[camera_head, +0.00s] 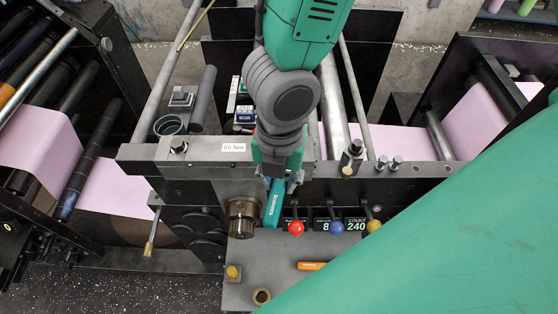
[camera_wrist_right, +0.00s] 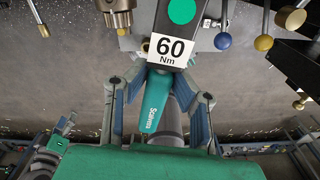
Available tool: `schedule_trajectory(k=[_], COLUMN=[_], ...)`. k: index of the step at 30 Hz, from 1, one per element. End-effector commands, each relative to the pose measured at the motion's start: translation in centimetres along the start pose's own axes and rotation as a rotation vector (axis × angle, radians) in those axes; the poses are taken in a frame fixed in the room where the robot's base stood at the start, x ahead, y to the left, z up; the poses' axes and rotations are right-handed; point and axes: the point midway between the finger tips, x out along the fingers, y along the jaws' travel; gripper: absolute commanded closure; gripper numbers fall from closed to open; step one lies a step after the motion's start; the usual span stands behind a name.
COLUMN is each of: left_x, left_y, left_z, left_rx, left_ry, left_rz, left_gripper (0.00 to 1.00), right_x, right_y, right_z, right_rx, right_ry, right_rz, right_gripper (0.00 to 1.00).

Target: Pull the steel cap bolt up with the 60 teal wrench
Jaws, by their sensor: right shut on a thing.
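The teal wrench (camera_head: 273,203) hangs down beside the machine's beam, with my right gripper (camera_head: 280,183) around it. In the right wrist view, the wrench's teal handle (camera_wrist_right: 156,100) lies between the fingers of the right gripper (camera_wrist_right: 158,112), and a white 60 Nm label (camera_wrist_right: 170,49) shows on a dark block at its upper end. My right gripper is shut on the wrench. A steel bolt head (camera_head: 178,146) stands on the beam left of the arm; others (camera_head: 382,163) stand on the right. I cannot tell which is the cap bolt. My left gripper is not in view.
A brass-coloured chuck (camera_head: 241,216) is just left of the wrench. Red (camera_head: 296,228), blue (camera_head: 337,228) and yellow (camera_head: 374,226) knobs are on its right. An orange-handled tool (camera_head: 312,266) lies on the grey plate (camera_head: 285,285) below.

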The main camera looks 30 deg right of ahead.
Motion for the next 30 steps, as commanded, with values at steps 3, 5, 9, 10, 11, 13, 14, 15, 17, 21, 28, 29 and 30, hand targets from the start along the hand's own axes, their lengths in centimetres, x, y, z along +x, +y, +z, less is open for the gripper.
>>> schedule_trajectory(k=[3,5,9,10,11,13,14,15,17,21,28,29,30], left_x=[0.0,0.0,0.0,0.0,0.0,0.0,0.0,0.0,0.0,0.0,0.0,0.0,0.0], left_y=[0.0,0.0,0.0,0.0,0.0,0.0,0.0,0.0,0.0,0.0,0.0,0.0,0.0], left_z=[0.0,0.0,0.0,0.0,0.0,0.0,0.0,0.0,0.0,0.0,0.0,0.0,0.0], left_rx=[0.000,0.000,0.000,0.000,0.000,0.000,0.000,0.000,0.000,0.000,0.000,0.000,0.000], left_ry=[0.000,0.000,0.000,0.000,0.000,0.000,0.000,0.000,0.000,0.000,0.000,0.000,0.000], left_rz=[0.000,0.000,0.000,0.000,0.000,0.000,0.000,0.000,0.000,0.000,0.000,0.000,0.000], left_gripper=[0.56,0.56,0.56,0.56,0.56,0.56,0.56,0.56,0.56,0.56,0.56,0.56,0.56], right_x=[-0.6,-0.9,-1.6,-1.7,-1.9,-2.2,-2.4,-2.6,-2.9,-3.4,-3.5,-3.5,-3.5], right_y=[0.1,0.1,0.0,0.0,0.0,0.1,0.0,0.0,0.0,0.0,0.0,0.0,0.0], right_z=[0.0,0.0,0.0,-0.1,-0.1,-0.1,-0.1,-0.1,-0.1,-0.1,-0.1,-0.1,-0.1], right_rx=[0.000,0.001,0.001,0.001,0.001,0.001,0.001,0.001,0.001,0.000,0.000,0.000,0.000], right_ry=[0.000,0.000,0.000,0.000,0.001,0.000,0.000,0.000,0.001,0.000,0.000,0.000,0.000], right_rz=[0.004,0.003,0.002,0.003,0.003,0.003,0.003,0.003,0.003,0.001,0.001,0.001,0.001], right_gripper=[1.00,1.00,1.00,1.00,1.00,1.00,1.00,1.00,1.00,1.00,1.00,1.00,1.00])
